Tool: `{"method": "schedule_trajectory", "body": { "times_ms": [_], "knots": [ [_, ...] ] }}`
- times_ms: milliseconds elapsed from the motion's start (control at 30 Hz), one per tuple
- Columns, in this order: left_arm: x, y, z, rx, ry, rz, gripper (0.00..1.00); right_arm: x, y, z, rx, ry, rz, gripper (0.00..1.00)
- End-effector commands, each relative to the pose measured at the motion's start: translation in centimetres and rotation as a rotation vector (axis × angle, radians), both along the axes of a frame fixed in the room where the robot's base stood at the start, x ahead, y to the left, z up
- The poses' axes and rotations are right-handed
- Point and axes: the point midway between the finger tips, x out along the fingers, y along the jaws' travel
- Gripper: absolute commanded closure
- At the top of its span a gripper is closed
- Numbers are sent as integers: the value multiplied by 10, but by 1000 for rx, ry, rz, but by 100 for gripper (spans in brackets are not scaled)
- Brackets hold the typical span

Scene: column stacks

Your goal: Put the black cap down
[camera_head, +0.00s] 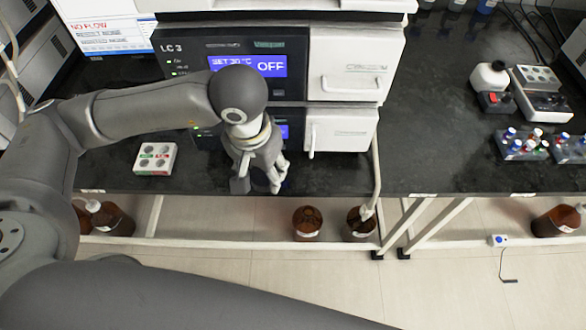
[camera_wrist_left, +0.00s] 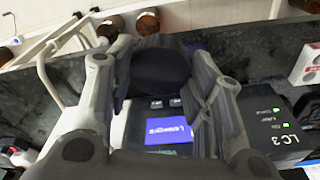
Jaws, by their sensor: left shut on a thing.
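My left gripper (camera_head: 258,184) points down over the front edge of the dark bench, in front of the LC 3 instrument. In the left wrist view, its fingers (camera_wrist_left: 165,55) are shut on the black cap (camera_wrist_left: 160,73), a dark round disc between the fingertips. In the head view I cannot make out the cap, as the fingers hide it. I cannot tell how far above the bench it is. My right gripper is not in view.
The LC 3 instrument (camera_head: 345,64) stands close behind the gripper. A small white block with round holes (camera_head: 155,158) lies to the left on the bench (camera_head: 400,160). Brown bottles (camera_head: 307,222) stand below the front edge. Vial racks (camera_head: 521,146) are far right.

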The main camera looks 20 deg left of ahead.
Motion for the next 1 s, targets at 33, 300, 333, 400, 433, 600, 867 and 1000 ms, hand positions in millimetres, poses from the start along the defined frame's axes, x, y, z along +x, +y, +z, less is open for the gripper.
{"method": "schedule_trajectory", "body": {
  "times_ms": [33,300,333,400,433,600,867,1000],
  "knots": [
    [10,-5,-4,-2,2,1,66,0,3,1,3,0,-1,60],
    [56,-19,-49,-1,3,2,66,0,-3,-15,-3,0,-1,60],
    [60,-20,-53,-1,3,2,66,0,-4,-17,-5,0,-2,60],
    [67,-23,-60,-1,0,2,66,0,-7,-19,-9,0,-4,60],
    [69,-23,-63,-1,0,1,66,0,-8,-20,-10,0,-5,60],
    [76,-25,-69,-1,0,2,66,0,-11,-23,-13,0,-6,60],
    [81,-27,-103,-2,3,2,66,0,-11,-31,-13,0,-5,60],
    [82,-27,-107,-1,-1,1,66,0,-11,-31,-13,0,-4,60]
  ]
}}
